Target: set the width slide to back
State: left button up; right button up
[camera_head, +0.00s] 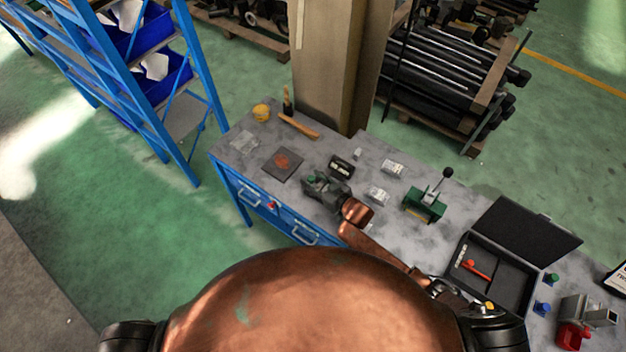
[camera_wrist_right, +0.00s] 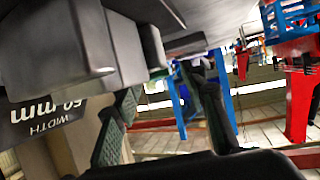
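The black label (camera_head: 340,167) stands on the grey workbench (camera_head: 240,165). In the right wrist view the label (camera_wrist_right: 45,115) reads "WIDTH 50 mm" upside down. A grey block (camera_wrist_right: 60,60), likely part of the width slide fixture, fills the upper left there, close to my right gripper. My right gripper (camera_head: 318,184) is low over the bench, just in front of the label, and hides much of what lies under it. In the right wrist view my right gripper (camera_wrist_right: 165,115) has its fingers apart, with background between them. The slide's exact position cannot be told. My left gripper is not in view.
A dark mat (camera_head: 282,164) lies left of my right gripper. Small pale blocks (camera_head: 377,195) and a green lever device (camera_head: 425,205) stand to the right. An open black case (camera_head: 500,268) lies further right. A beige pillar (camera_head: 330,60) rises behind the bench.

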jog(key=shift+s+d, duration=0.1)
jog(key=v, duration=1.2)
dwell(0.4)
